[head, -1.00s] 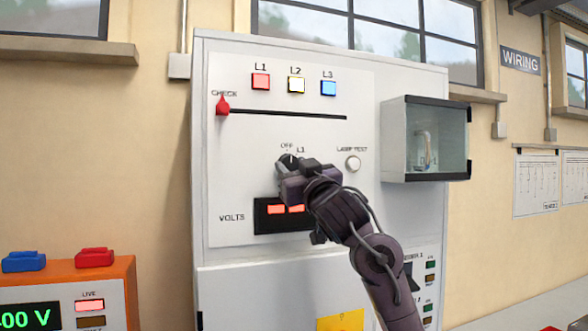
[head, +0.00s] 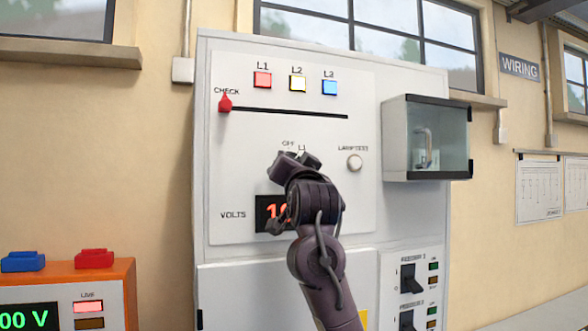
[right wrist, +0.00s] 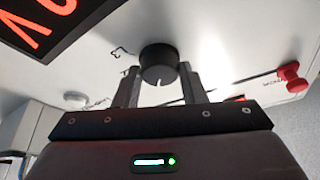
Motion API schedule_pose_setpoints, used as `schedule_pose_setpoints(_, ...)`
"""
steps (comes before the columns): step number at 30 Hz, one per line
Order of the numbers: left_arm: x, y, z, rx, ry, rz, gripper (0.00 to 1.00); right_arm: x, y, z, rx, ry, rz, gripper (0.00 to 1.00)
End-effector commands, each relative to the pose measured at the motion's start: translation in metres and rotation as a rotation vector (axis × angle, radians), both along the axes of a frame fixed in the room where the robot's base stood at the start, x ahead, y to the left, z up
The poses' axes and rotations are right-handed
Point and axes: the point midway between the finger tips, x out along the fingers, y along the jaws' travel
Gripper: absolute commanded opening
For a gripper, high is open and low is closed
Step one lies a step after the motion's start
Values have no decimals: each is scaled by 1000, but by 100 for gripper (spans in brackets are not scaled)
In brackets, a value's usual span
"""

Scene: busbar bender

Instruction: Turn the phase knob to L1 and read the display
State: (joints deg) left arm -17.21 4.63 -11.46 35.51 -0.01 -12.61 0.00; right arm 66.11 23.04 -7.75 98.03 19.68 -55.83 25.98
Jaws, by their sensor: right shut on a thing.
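My right gripper (head: 297,160) is at the phase knob on the white panel (head: 230,150), just below the OFF and L1 labels. In the right wrist view the dark round knob (right wrist: 160,65) sits between the two fingers, which are shut on it. A pale mark shows on its edge; I cannot tell which label it points to. The VOLTS display (head: 266,212) shows a red "1" and part of another digit; my arm hides the rest. In the right wrist view, the display (right wrist: 38,22) is cut off. My left gripper is not in view.
L1 red (head: 262,80), L2 white (head: 297,83) and L3 blue (head: 330,87) lamps sit above a slot with a red CHECK slider (head: 225,102) at its left end. A lamp test button (head: 354,162) and glass-fronted box (head: 427,138) are to the right of the knob.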

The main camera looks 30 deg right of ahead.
Motion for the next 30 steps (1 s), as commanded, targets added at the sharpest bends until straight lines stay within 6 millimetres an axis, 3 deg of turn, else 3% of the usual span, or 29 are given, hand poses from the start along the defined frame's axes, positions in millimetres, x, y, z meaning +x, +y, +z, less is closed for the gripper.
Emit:
schedule_pose_setpoints(9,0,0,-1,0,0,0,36,0,1,0,101,-24,0,15)
schedule_pose_setpoints(23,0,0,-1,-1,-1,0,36,0,0,1,114,-28,0,15)
schedule_pose_setpoints(24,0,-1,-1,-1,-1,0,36,0,0,1,114,-28,0,40)
schedule_pose_setpoints(28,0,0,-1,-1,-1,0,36,0,0,1,114,-28,-1,57)
schedule_pose_setpoints(30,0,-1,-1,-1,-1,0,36,0,0,1,114,-28,-1,59)
